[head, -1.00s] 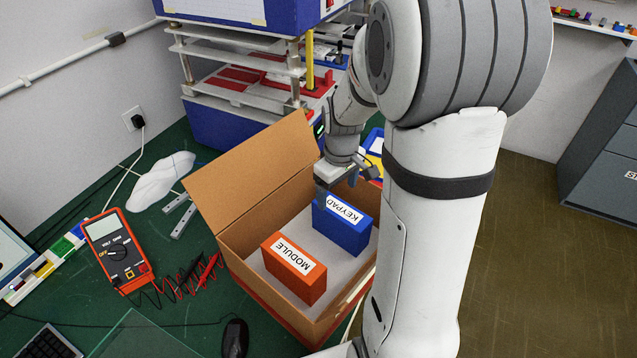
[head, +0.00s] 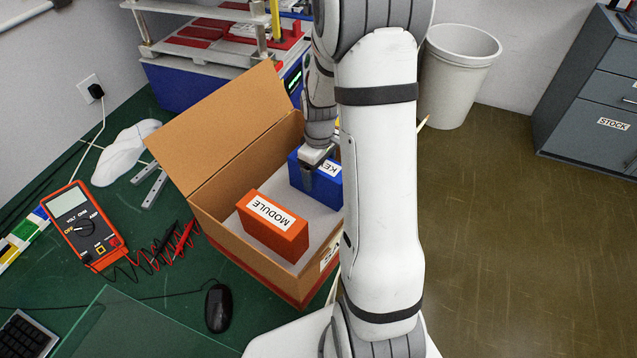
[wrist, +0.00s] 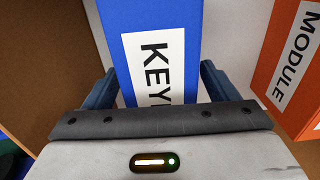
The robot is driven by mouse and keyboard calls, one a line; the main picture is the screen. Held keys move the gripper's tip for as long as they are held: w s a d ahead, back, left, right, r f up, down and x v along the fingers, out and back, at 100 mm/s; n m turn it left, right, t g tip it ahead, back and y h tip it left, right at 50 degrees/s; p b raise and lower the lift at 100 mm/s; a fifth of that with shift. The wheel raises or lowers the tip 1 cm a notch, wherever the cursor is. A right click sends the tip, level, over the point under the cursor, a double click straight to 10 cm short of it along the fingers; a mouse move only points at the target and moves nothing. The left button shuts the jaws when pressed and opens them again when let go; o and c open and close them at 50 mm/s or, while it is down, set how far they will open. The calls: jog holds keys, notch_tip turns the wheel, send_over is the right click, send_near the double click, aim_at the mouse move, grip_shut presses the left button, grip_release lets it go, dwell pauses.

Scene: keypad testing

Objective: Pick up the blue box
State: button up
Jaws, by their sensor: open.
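The blue box (head: 326,186) with a white "KEYPAD" label stands in an open cardboard box (head: 222,220), towards its back right. My arm hides part of it in the head view. My gripper (head: 322,172) is over the blue box, pointing down. In the wrist view the blue box (wrist: 150,25) lies between the two open fingers of my gripper (wrist: 158,88), one at each side, with a gap showing on both sides. The fingers are not closed on it.
An orange "MODULE" box (head: 272,228) stands in the same carton, left of the blue box, and shows in the wrist view (wrist: 292,75). The carton's raised flap (head: 220,125) stands at the back left. A multimeter (head: 82,225) and mouse (head: 218,308) lie outside.

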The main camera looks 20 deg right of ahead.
jog(key=shift+f, duration=0.4)
jog(key=shift+r, duration=0.1)
jog(key=c, duration=1.2)
